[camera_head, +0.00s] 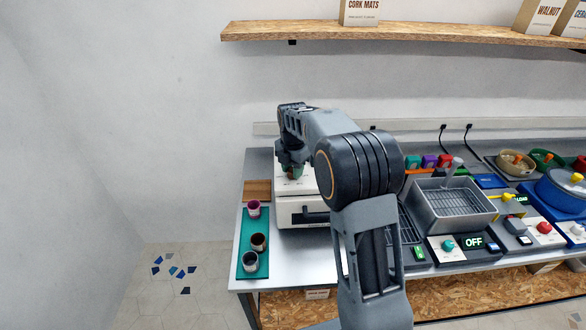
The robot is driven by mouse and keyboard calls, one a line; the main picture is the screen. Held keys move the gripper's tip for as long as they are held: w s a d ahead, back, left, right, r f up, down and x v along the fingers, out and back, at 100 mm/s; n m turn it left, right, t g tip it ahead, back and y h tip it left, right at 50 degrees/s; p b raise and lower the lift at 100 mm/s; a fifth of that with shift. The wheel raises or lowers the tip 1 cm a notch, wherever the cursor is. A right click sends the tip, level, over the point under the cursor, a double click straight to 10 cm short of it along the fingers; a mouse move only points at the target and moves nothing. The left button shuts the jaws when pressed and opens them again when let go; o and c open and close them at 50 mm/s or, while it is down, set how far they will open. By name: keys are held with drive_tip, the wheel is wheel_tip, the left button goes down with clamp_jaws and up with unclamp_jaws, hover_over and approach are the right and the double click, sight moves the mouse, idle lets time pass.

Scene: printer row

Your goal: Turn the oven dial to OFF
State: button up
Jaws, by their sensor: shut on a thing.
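A white oven-like box (302,212) with a dark front handle stands on the bench, left of the middle. My gripper (292,170) points down at its top and is shut on a small greenish thing, probably a dial. My fingers and arm hide most of it, so its pointer and marks cannot be read. A separate teal dial (448,244) sits on a white panel further right, beside a display (473,243) that reads OFF in green. My gripper is well away from that dial.
A teal tray (245,267) with several cups lies at the bench's left edge, near a brown board (257,190). A metal basket (455,205) and a blue pot (564,190) stand right. A shelf (400,33) runs above. My arm hides the bench's middle.

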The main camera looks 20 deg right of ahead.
idle(0.3)
drive_tip(key=o, duration=0.9)
wheel_tip(320, 180, up, 14)
drive_tip(key=shift+f, duration=0.1)
idle(0.3)
